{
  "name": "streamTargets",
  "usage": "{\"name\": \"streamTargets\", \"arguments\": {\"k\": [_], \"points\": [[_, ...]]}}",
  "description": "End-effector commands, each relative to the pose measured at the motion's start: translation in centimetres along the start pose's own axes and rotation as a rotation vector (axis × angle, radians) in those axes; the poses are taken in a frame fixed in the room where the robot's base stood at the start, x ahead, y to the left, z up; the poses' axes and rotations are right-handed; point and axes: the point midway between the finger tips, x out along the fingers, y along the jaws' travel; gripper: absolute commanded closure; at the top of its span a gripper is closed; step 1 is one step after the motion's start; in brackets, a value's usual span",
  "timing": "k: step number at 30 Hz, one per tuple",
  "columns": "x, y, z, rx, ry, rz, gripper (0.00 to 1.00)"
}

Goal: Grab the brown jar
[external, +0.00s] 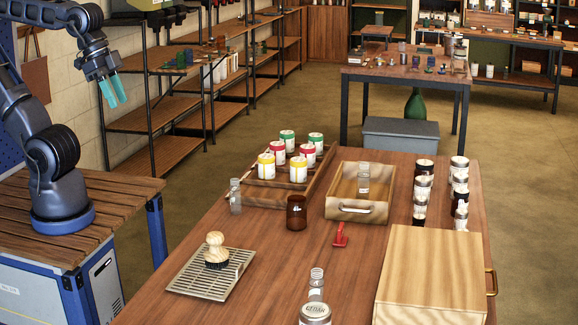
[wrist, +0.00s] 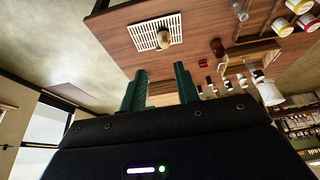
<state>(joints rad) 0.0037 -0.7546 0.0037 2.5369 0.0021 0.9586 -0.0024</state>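The brown jar (external: 296,213) is a dark, open-topped glass jar standing upright on the wooden table, between a small clear bottle and a light wooden tray with a handle. It also shows as a small dark shape in the wrist view (wrist: 217,47). My gripper (external: 113,98) is raised in the air at the upper left, far from the jar and left of the table. In the wrist view its two dark green fingers (wrist: 161,68) stand apart with nothing between them.
A metal grate (external: 190,279) with a wooden-handled brush (external: 215,250) lies in front of the jar. A crate (external: 264,195) of several capped white containers stands behind. A clear bottle (external: 235,196) is left, a red object (external: 341,236) right. A wooden box (external: 432,276) fills the front right.

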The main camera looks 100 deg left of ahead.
Motion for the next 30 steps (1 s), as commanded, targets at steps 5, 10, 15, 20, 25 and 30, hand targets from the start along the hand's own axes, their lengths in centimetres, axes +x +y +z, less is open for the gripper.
{"name": "streamTargets", "arguments": {"k": [5, 10, 15, 20, 25, 30], "points": [[0.0, 0.0, 0.0, 0.0, 0.0, 0.0, 0.4], [0.0, 0.0, 0.0, 0.0, 0.0, 0.0, 0.21], [0.0, 0.0, 0.0, 0.0, 0.0, 0.0, 0.21], [0.2, -0.2, -0.9, 0.032, -0.009, -0.005, 0.21], [1.1, -1.1, -4.0, 0.149, -0.041, -0.018, 0.21], [2.7, -2.3, -7.8, 0.299, -0.083, -0.026, 0.21]]}}
